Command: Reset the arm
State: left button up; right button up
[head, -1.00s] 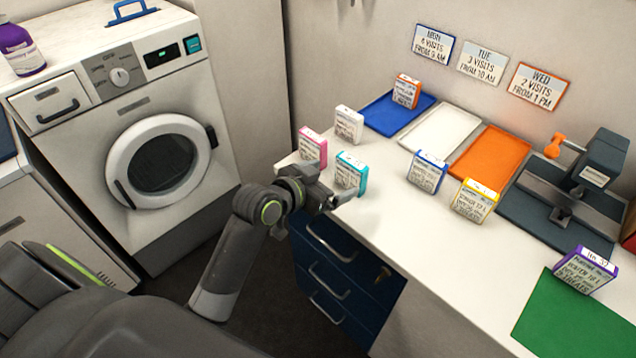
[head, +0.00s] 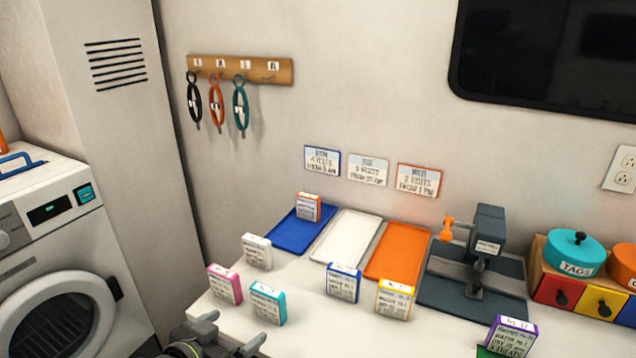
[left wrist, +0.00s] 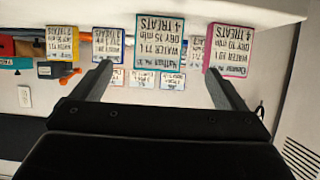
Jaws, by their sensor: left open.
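My left gripper (head: 238,332) is at the bottom of the head view, by the white counter's front edge. Its jaws are apart and nothing is between them. The teal-edged card box (head: 267,303) and the pink-edged card box (head: 224,284) stand upright on the counter just beyond it. In the left wrist view, which is upside down, the open fingers (left wrist: 162,80) show in front of the teal-edged box (left wrist: 166,42). The pink-edged box (left wrist: 229,50) is beside it. My right gripper is not in view.
White (head: 257,251), blue (head: 343,283), yellow (head: 395,299) and purple (head: 511,337) card boxes stand on the counter. Blue, white and orange (head: 392,252) trays lie behind, beside a dark press (head: 486,250). A washer (head: 60,310) stands left.

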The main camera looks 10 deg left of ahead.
pick_arm(q)
jog(key=s+a+f+n+g+y, duration=0.1)
jog(key=s+a+f+g+y, duration=0.2)
jog(key=s, duration=0.6)
jog(key=s+a+f+n+g+y, duration=0.1)
jog(key=s+a+f+n+g, duration=0.15)
jog(key=s+f, duration=0.45)
jog(key=s+a+f+n+g+y, duration=0.1)
jog(key=s+a+f+g+y, duration=0.2)
jog(key=s, duration=0.7)
notch_tip(320, 180, down, 24)
jog(key=a+g+h, duration=0.1)
jog(key=a, duration=0.1)
jog(key=s+d+f+g, duration=0.1)
jog(key=s+f, duration=1.4)
jog(key=shift+d+f+h, duration=0.2)
jog(key=shift+f+h, duration=0.15)
jog(key=shift+h, duration=0.05)
